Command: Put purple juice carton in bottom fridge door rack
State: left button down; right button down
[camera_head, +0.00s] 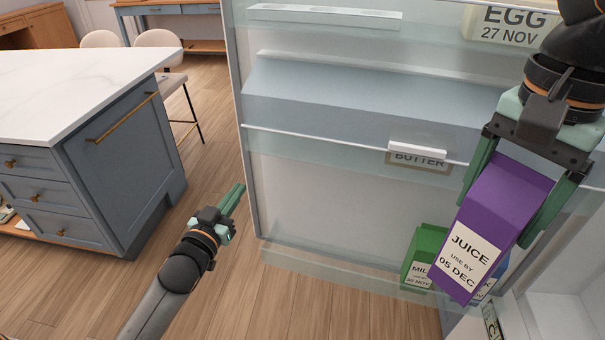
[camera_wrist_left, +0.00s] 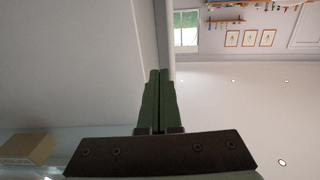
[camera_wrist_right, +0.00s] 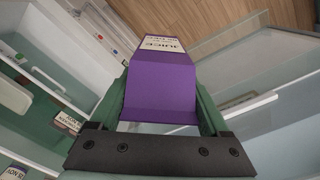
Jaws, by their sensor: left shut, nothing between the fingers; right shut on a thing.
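My right gripper (camera_head: 522,195) is shut on the purple juice carton (camera_head: 490,225), with one finger on each side of it. The carton is tilted, with its white JUICE label facing the head camera. It also shows in the right wrist view (camera_wrist_right: 162,85) between the green fingers (camera_wrist_right: 160,105). The bottom fridge door rack (camera_head: 330,275) is a clear bin low on the open door; the carton is in front of and above its right end. My left gripper (camera_head: 232,200) is shut and empty, to the left of the door; its closed fingers show in the left wrist view (camera_wrist_left: 158,100).
A green milk carton (camera_head: 424,250) stands at the rack's right end, with another carton partly hidden behind the juice. Butter (camera_head: 418,160) and an egg box (camera_head: 508,22) sit on higher racks. The rack's left and middle look empty. A kitchen island (camera_head: 110,140) stands left.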

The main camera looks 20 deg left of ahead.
aim_at(252, 171)
pick_arm(q)
jog(key=shift+w+a, duration=0.2)
jog(key=shift+w, duration=2.4)
pick_arm(e)
jog(key=shift+r, duration=0.3)
